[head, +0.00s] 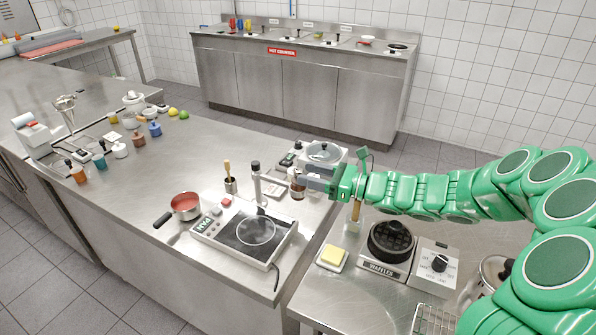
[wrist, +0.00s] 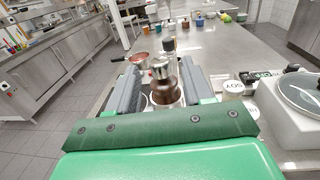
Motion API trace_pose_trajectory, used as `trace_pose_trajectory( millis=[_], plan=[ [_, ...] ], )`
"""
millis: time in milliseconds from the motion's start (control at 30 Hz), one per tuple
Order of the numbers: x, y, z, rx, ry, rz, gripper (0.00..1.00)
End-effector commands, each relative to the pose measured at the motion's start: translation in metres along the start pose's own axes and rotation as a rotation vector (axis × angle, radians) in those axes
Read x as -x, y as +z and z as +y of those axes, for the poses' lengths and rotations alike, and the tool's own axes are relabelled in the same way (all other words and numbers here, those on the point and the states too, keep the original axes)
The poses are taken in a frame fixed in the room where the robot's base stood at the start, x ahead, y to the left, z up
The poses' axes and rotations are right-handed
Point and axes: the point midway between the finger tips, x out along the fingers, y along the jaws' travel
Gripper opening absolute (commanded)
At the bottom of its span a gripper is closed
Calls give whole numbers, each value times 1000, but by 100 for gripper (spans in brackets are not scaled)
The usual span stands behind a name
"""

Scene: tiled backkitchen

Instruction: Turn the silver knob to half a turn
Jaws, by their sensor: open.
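A small brown jar or mill (head: 297,192) stands on the steel counter, just beyond or below my fingertips. In the wrist view its silver knob-like top (wrist: 161,70) and brown body (wrist: 166,92) show between the two grey fingers. My gripper (head: 306,179) is open, with a gap on both sides of the brown body. It reaches in from the right over the counter gap; its open fingers also show in the wrist view (wrist: 161,78). I cannot tell the exact depth between fingers and knob. Another control, a dark knob (head: 439,262), sits on a grey box by the waffle maker.
A hot plate (head: 257,230), a red pan (head: 185,205) and a tall bottle-like item (head: 256,178) stand left of my gripper. A scale-like device (head: 322,154) is close behind it. A waffle maker (head: 390,243) and butter dish (head: 332,257) stand on the right counter, below my arm.

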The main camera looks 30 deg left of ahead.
Motion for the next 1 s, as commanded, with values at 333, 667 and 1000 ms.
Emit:
trace_pose_trajectory(
  millis=[333,667,1000],
  plan=[
    [-34,1,1,-1,2,-1,51],
    [-40,1,0,0,0,-1,51],
    [-40,1,0,0,0,-1,15]
  ],
)
